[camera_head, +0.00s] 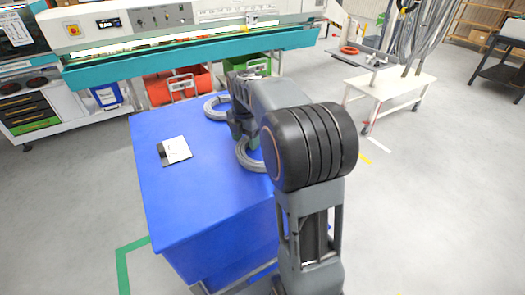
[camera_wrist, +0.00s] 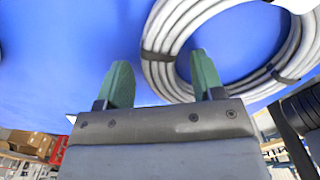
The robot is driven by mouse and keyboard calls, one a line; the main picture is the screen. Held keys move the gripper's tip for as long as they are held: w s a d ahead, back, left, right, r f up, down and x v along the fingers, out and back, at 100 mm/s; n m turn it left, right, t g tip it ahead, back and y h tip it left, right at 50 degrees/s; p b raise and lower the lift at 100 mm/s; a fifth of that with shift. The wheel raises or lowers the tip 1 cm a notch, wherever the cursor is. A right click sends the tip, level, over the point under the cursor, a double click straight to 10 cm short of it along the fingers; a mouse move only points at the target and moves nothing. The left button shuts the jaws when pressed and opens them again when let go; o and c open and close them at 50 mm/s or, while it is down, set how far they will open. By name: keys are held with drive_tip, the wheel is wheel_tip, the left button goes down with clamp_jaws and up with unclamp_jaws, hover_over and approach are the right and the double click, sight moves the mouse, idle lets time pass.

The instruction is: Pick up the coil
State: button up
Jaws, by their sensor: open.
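The near coil (camera_head: 243,157) is partly covered by my gripper and arm. In the wrist view my gripper (camera_wrist: 160,60) is open with green fingers and nothing held. A grey coil (camera_wrist: 158,42) with dark ties shows beyond the fingers. Its left side runs between them, and the right finger overlaps its rim. I cannot tell the height gap.
A white card with a dark clip (camera_head: 175,150) lies on the table's left part. A white cart (camera_head: 390,90) stands at the right. The table's front left is clear.

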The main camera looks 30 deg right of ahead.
clamp_jaws()
idle(0.5)
drive_tip(key=shift+r, duration=0.2)
drive_tip(key=shift+r, duration=0.65)
drive_tip(key=w+d+r+p, duration=0.6)
drive_tip(key=w+d+r, duration=0.3)
drive_tip(key=w+r, duration=0.1)
drive_tip(key=shift+w+d+r, duration=0.15)
drive_tip(key=shift+d+r, duration=0.15)
drive_tip(key=shift+r, duration=0.4)
